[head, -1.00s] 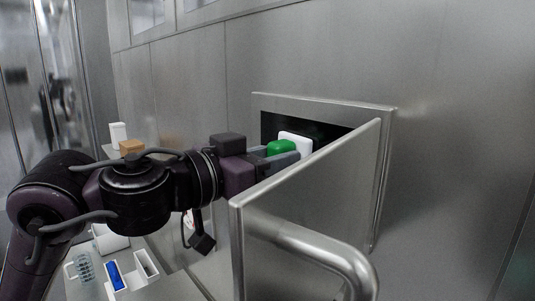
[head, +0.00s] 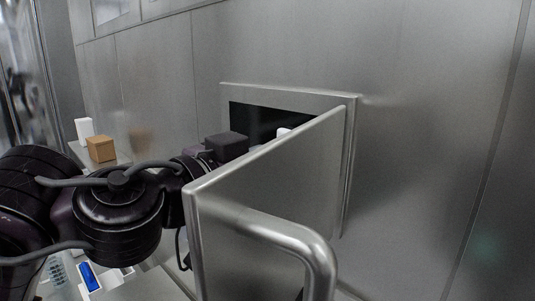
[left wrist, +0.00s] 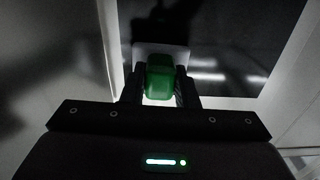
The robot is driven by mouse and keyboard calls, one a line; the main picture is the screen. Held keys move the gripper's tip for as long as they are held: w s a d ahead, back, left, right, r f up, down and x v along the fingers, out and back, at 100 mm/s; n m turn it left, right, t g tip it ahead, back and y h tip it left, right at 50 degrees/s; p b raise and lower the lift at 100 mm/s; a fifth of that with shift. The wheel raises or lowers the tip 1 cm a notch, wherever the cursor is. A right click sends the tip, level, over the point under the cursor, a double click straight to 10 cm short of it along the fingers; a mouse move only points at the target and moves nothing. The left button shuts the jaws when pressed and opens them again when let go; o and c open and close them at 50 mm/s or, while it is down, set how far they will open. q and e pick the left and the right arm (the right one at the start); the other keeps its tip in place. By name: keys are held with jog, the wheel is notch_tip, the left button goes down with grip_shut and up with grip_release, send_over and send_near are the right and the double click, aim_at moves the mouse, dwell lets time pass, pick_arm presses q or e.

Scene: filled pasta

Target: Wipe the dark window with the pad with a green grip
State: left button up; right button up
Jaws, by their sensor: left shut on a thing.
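My left gripper (left wrist: 160,90) is shut on the green grip (left wrist: 160,78) of the pad in the left wrist view. The pad's white plate (left wrist: 146,53) lies just beyond the fingers, over the left part of the dark window (left wrist: 225,50). I cannot tell whether the pad touches the window. In the head view the dark window (head: 255,117) shows inside a metal frame, behind an open door. The door hides the fingers and most of the pad; only a white bit of the pad (head: 284,132) shows. My right gripper is not in view.
The open metal door (head: 275,180) with its bar handle (head: 285,235) stands in front of my left arm. A brown block (head: 101,149) and a white block (head: 85,128) stand on a ledge at left. A blue item (head: 89,276) lies below.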

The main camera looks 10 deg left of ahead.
pick_arm(q)
jog(key=v, duration=0.6)
dwell(0.5)
jog(key=b+v, duration=0.3)
dwell(0.4)
jog(key=shift+w, duration=0.1)
